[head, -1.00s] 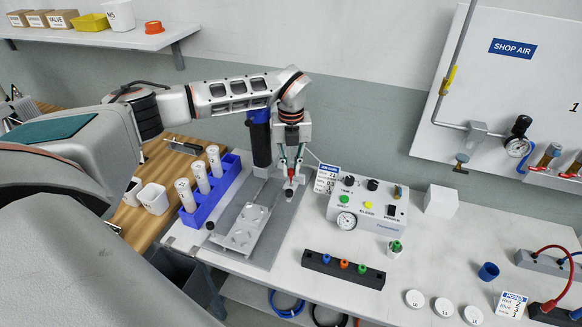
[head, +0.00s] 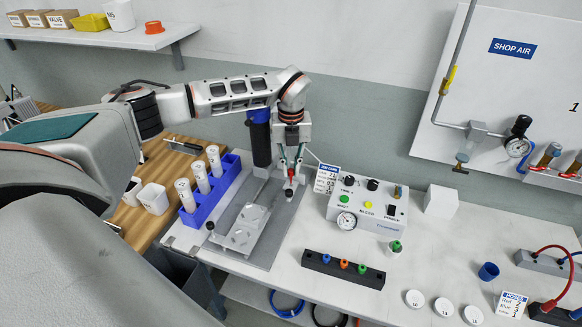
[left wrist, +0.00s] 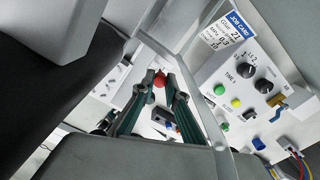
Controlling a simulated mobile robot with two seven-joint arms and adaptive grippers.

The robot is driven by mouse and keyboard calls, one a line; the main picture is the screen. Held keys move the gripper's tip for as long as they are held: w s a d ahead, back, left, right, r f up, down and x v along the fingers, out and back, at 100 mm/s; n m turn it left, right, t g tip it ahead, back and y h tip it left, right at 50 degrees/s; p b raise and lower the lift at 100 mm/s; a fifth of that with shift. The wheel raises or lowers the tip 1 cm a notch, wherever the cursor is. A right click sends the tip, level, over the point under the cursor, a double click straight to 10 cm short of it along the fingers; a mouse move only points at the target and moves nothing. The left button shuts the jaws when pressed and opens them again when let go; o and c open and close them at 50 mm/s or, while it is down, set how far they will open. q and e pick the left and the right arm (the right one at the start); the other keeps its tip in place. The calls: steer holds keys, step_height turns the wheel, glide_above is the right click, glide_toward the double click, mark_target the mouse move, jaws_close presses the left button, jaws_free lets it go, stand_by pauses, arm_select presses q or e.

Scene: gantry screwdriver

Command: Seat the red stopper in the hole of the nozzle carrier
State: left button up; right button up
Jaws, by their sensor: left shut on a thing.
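My left gripper (head: 290,169) reaches down over the grey gantry plate beside the blue and black upright unit. It is shut on the small red stopper (head: 290,173), which shows between its green-edged fingertips. In the left wrist view the red stopper (left wrist: 159,79) sits between the tips of the two fingers of my left gripper (left wrist: 160,84). A small dark tip shows just below the stopper in the head view. The nozzle carrier and its hole cannot be made out clearly; the fingers and the gantry hide that spot. My right gripper is not in view.
The gantry base plate (head: 272,252) carries a pale fixture. A blue rack (head: 224,190) with white cartridges stands to its left. A control box (head: 368,204) and job card (head: 327,179) are close on the right. A black holder (head: 343,277) with coloured stoppers lies in front.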

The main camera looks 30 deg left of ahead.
mark_target(291, 170)
arm_select(q)
steer(key=shift+f+b, duration=0.45)
steer(key=shift+f, duration=0.45)
steer(key=shift+f, duration=0.35)
steer(key=shift+f+b, duration=0.5)
steer(key=shift+f, duration=0.3)
steer(key=o, duration=0.8)
steer(key=shift+r, duration=0.25)
step_height(291, 170, up, 12)
steer(key=shift+f, duration=0.25)
steer(key=shift+s+f, duration=0.1)
steer(key=shift+s, duration=0.05)
